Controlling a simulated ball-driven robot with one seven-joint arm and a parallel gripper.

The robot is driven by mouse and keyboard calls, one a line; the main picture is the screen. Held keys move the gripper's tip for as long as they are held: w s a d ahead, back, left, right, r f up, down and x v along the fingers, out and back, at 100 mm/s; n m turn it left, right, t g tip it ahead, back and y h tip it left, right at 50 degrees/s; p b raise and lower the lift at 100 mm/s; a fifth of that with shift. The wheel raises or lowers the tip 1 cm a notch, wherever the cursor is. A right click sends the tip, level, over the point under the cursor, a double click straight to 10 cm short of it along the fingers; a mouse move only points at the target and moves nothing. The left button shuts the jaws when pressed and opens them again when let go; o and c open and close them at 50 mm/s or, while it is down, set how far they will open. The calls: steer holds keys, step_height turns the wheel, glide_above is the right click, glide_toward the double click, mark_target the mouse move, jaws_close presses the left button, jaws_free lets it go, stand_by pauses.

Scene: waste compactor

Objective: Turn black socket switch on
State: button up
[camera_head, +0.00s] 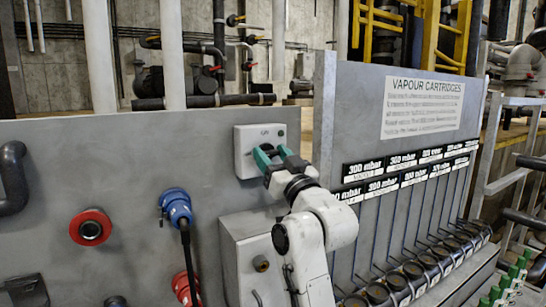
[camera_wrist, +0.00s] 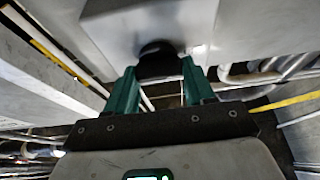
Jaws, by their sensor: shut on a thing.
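A pale switch box (camera_head: 244,140) is mounted on the grey panel in the head view, with small markings near its top. My gripper (camera_head: 275,154) has its green fingers at the front of this box. In the wrist view, a black round knob (camera_wrist: 158,58) sticks out from the box's face (camera_wrist: 115,27). The fingers of my gripper (camera_wrist: 159,72) stand on either side of the knob and are shut on it. In the head view the knob is hidden by the fingers, so its turn angle cannot be told.
A blue plug (camera_head: 177,205) with a black cable and a red round fitting (camera_head: 90,227) sit on the panel to the left. A grey cabinet (camera_head: 240,258) is below the box. The vapour cartridge rack (camera_head: 400,180) stands close on the right.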

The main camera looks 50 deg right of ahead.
steer(key=shift+c, duration=1.2)
steer(key=shift+a+m, duration=0.1)
steer(key=shift+m, duration=0.4)
steer(key=m+g+h, duration=0.1)
steer(key=m+h, duration=0.1)
steer(key=m, duration=0.2)
steer(key=m+g+h+b, duration=0.1)
steer(key=m, duration=0.1)
steer(key=m+h, duration=0.1)
steer(key=m, duration=0.2)
steer(key=m+g+h+b, duration=0.1)
steer(key=m, duration=0.1)
steer(key=shift+m+g+b, duration=0.3)
steer(key=shift+m+b, duration=0.05)
steer(key=shift+m, duration=0.05)
steer(key=m+g, duration=0.1)
steer(key=m, duration=0.1)
steer(key=m+g+b, duration=0.1)
steer(key=m, duration=0.2)
steer(key=shift+h, duration=0.3)
steer(key=shift+m+g, duration=1)
steer(key=shift+m, duration=1.3)
